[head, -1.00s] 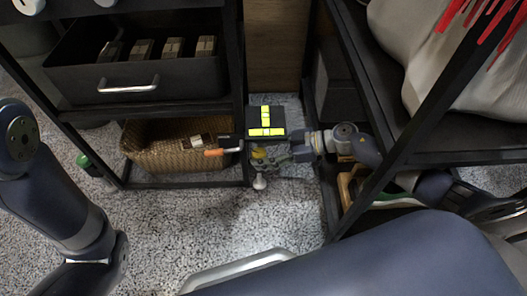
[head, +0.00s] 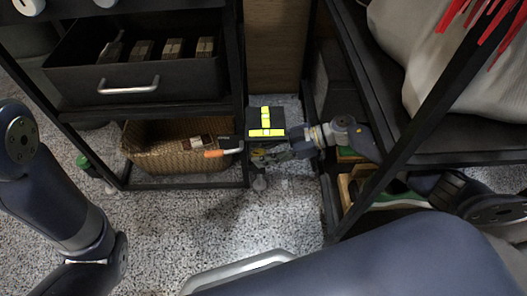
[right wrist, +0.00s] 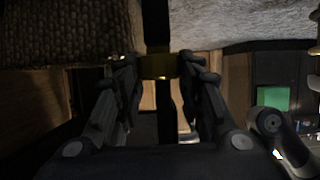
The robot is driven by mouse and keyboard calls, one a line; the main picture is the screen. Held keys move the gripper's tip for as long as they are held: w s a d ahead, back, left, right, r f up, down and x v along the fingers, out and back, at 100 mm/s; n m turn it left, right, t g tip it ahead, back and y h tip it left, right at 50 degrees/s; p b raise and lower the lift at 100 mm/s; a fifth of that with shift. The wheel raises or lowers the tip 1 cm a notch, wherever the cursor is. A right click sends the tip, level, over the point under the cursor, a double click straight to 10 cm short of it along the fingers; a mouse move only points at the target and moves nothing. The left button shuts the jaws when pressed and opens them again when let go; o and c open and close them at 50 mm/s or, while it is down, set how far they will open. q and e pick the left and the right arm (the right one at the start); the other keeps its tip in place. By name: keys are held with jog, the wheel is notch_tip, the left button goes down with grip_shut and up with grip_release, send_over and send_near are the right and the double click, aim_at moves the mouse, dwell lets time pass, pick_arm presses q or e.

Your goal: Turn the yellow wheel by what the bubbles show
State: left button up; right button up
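A black level block (head: 257,119) with bright yellow vials in a T shape sits at the rack's corner post. The bubbles are too small to read. My right gripper (head: 262,156) is just below the block and hides the yellow wheel in the head view. In the right wrist view the yellow wheel (right wrist: 158,66) sits around a dark vertical post, between the two fingertips of my right gripper (right wrist: 158,68). The tips are very close to its sides; I cannot tell if they touch. My left gripper is out of view; only my left arm shows.
An orange-handled tool (head: 223,153) sticks out beside the block. A black rack (head: 405,120) stands at right. The speckled carpet (head: 200,225) in front is clear.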

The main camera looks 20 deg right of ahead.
jog(key=o, duration=0.4)
jog(key=shift+c, duration=0.2)
jog(key=v, duration=1.2)
jog(key=shift+f, duration=0.1)
